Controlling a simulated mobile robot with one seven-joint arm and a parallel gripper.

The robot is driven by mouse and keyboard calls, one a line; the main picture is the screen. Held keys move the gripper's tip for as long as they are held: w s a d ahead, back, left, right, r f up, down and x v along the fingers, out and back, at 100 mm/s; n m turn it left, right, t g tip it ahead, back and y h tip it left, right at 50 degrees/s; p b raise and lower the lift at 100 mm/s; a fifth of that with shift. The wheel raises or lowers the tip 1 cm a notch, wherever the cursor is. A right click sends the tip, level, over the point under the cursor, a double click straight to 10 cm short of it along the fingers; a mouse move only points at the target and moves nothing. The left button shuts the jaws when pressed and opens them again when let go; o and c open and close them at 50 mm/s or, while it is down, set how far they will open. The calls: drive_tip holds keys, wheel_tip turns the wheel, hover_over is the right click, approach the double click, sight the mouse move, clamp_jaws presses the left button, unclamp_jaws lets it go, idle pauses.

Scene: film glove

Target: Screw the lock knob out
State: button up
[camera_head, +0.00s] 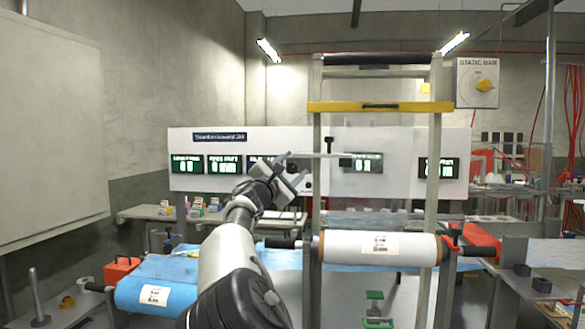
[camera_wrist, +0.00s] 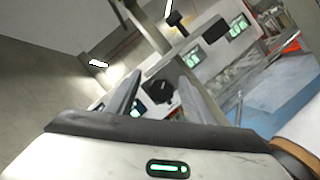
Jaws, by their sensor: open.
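My gripper (camera_head: 290,172) is raised in front of the white display panel, its fingers open and empty. In the wrist view the two grey fingers of my gripper (camera_wrist: 158,76) point away from the camera. A dark many-sided knob (camera_wrist: 161,92) shows in the gap between them, apart from both fingers as far as I can see. In the head view a small black knob (camera_head: 329,141) stands on a thin pale bar right of my gripper, with a black block (camera_head: 345,162) at the bar's end. I cannot tell for sure which is the lock knob.
A tall frame with a yellow crossbar (camera_head: 380,107) stands just right of my gripper. A white roll (camera_head: 380,248) spans its lower part. A blue roll (camera_head: 150,295) lies lower left. The white panel (camera_head: 220,150) with green displays is behind. Open space lies left of my arm.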

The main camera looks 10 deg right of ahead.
drive_tip(key=shift+f, duration=0.1)
drive_tip(key=shift+s+a+f, duration=0.15)
drive_tip(key=shift+s+a, duration=0.05)
drive_tip(key=shift+s, duration=0.05)
drive_tip(key=b+v, duration=0.3)
drive_tip(key=v, duration=1.3)
drive_tip(key=shift+s+a+b, duration=0.2)
drive_tip(key=shift+s+b, duration=0.1)
drive_tip(key=shift+b, duration=0.1)
